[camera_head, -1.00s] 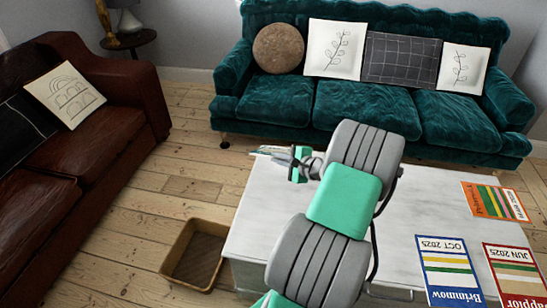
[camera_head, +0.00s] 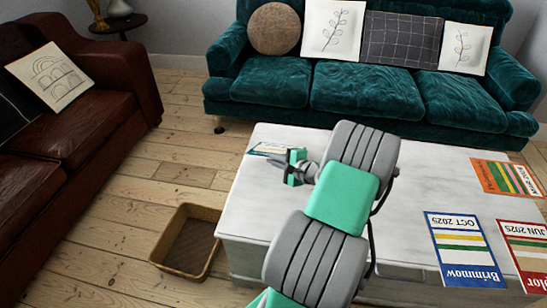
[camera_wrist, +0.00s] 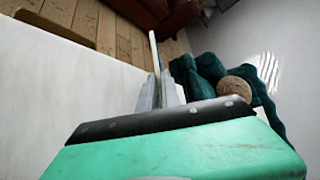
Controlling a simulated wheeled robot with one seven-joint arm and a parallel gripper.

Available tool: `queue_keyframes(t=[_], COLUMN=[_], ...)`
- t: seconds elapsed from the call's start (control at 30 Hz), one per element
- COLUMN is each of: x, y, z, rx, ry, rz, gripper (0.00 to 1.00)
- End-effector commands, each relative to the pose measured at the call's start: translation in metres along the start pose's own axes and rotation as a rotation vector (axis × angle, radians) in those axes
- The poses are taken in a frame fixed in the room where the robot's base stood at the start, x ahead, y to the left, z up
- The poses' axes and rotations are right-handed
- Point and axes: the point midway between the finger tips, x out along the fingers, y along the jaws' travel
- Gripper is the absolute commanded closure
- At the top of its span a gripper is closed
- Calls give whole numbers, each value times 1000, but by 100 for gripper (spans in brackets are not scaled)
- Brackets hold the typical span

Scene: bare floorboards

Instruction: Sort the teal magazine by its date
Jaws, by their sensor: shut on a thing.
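My gripper (camera_head: 284,157) is shut on a thin magazine (camera_head: 266,149) with a pale and teal cover, held by one edge near the table's far left edge. In the wrist view, the magazine (camera_wrist: 153,50) shows edge-on as a thin strip between the fingers (camera_wrist: 160,92). Its date cannot be read. The white table (camera_head: 400,190) lies under my arm. I cannot tell whether the magazine touches it.
On the table's right lie a blue OCT 2025 magazine (camera_head: 465,250), a red JUN 2025 one (camera_head: 525,245) and an orange one (camera_head: 505,178). A brown basket (camera_head: 161,250) stands on the floor left of the table. Teal (camera_head: 365,90) and brown (camera_head: 80,110) sofas border the floor.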

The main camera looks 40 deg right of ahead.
Motion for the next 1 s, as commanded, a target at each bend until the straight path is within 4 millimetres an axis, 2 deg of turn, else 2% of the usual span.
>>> queue_keyframes(t=[0.03,0.1,0.5,0.97,1.0], x=[2,2,5,4,4], y=[12,20,59,62,62], z=[-3,-3,-5,-3,-3], rx=[-17,-41,-158,-187,-187], ry=[0,0,-1,-2,-2], rz=[-16,-38,-136,-161,-161], gripper=[100,100,100,100,90])
